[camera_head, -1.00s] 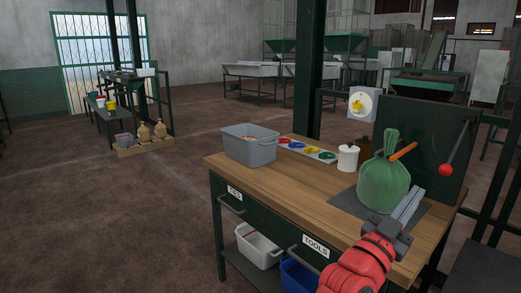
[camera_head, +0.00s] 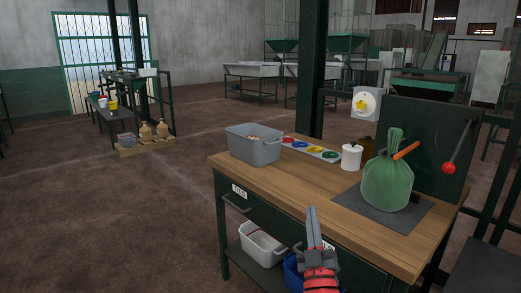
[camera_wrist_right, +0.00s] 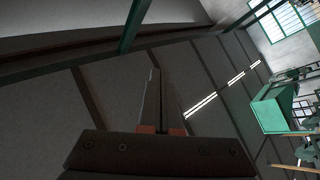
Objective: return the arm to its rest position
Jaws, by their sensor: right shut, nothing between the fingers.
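My right arm and gripper (camera_head: 312,222) show at the bottom of the head view, in front of the workbench's front edge. The gripper points up and its fingers are together with nothing between them. In the right wrist view the shut fingers (camera_wrist_right: 159,102) stand against the ceiling and roof beams. The gripper is apart from the green bag (camera_head: 387,180), which stands on a dark mat at the right of the bench. My left gripper is not in view.
A red-knobbed lever (camera_head: 449,167) is at the right.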

